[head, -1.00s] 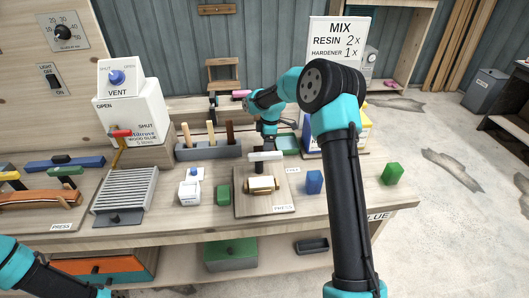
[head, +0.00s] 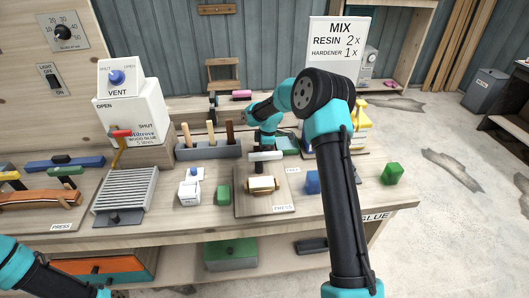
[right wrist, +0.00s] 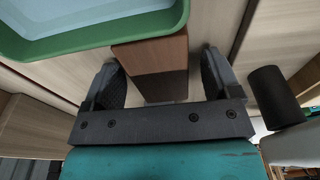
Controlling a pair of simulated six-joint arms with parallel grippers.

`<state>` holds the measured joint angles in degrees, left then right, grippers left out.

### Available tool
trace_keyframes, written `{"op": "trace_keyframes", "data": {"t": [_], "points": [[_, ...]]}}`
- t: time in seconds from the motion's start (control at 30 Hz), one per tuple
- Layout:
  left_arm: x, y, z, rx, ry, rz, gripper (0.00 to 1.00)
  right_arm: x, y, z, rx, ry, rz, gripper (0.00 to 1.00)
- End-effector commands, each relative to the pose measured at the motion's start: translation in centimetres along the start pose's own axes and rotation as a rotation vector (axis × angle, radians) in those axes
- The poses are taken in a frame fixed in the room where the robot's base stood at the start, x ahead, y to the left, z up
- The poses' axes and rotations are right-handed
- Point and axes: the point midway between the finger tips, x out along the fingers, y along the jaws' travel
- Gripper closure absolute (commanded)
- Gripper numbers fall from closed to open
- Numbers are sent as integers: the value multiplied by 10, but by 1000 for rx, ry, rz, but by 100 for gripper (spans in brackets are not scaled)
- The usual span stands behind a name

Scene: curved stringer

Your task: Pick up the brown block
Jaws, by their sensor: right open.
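The brown block (right wrist: 152,62) shows in the right wrist view, standing between the two fingers of my right gripper (right wrist: 160,70). The gripper is open, with a visible gap on each side of the block. The block's near part is in dark shadow, and its far end meets the rim of a green tray (right wrist: 100,40). In the head view I cannot make out the block; my right arm and wrist cover that part of the bench. Only part of my left arm shows at the lower left of the head view; its gripper is out of the picture.
A blue block (head: 312,182) and green blocks (head: 393,173) (head: 223,195) stand on the bench. A grey tool holder (head: 208,149) is left of the wrist. A dark cylinder (right wrist: 274,96) is right of the gripper.

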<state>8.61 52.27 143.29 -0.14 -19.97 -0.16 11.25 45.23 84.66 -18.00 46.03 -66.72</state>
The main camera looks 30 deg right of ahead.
Motion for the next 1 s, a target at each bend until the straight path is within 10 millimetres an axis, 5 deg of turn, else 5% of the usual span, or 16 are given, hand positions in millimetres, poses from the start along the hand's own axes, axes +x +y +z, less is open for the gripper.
{"op": "trace_keyframes", "data": {"t": [0.17,0.73,1.0], "points": [[0,0,0,0,0,0,17,0,0,0,0,0,0,17],[0,0,0,0,0,0,17,0,0,0,0,0,0,71],[0,0,0,0,0,0,17,-2,0,0,0,0,1,71]]}}
